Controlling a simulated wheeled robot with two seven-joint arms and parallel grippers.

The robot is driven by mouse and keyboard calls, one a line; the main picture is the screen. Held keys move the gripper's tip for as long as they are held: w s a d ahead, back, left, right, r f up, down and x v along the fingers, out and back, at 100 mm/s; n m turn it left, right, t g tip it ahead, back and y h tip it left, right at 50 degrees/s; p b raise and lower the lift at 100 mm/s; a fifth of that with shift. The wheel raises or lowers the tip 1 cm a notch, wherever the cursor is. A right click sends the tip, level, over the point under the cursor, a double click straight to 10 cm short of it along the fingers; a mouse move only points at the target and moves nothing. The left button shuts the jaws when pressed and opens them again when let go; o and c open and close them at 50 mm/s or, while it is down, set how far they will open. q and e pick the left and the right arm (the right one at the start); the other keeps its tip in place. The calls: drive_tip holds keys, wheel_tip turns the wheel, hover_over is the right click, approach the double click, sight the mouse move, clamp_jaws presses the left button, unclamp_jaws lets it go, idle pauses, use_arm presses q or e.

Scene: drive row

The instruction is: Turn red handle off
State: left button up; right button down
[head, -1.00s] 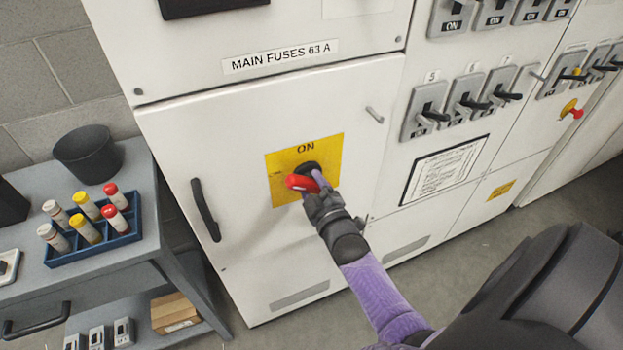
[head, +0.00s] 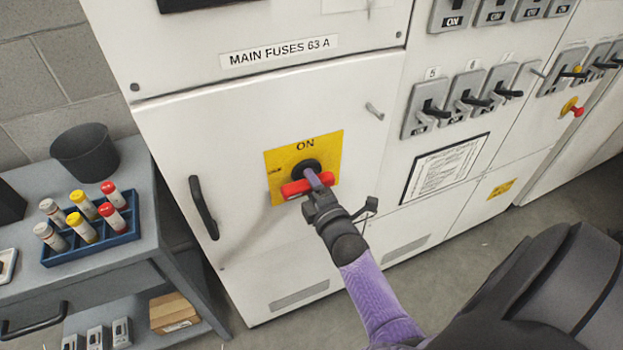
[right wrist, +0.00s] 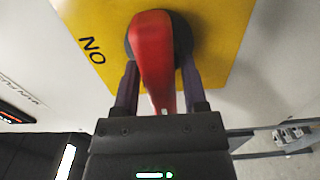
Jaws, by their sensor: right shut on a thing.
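The red handle (head: 293,189) sits on a round black hub (head: 306,166) on a yellow plate (head: 333,150) marked ON at the top. The plate is on a white cabinet door. In the head view the handle lies nearly level, its right end slightly higher. My right gripper (head: 318,183) reaches up to it from below, partly covering its middle. In the right wrist view the red handle (right wrist: 152,55) runs between the two fingers of my right gripper (right wrist: 160,88), which is shut on it. My left gripper is not in view.
A black door grip (head: 204,208) is left of the plate. A grey cart (head: 150,215) at left holds a blue tray (head: 95,250) of capped cylinders and a black bin (head: 84,153). Several switches (head: 468,98) and a red-yellow knob (head: 572,108) are at right.

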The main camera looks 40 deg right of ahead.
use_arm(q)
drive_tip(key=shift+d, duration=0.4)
use_arm(e)
drive_tip(key=shift+c, duration=1.8)
unclamp_jaws()
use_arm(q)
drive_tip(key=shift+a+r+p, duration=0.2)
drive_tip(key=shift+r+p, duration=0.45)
use_arm(e)
drive_tip(key=v, duration=1)
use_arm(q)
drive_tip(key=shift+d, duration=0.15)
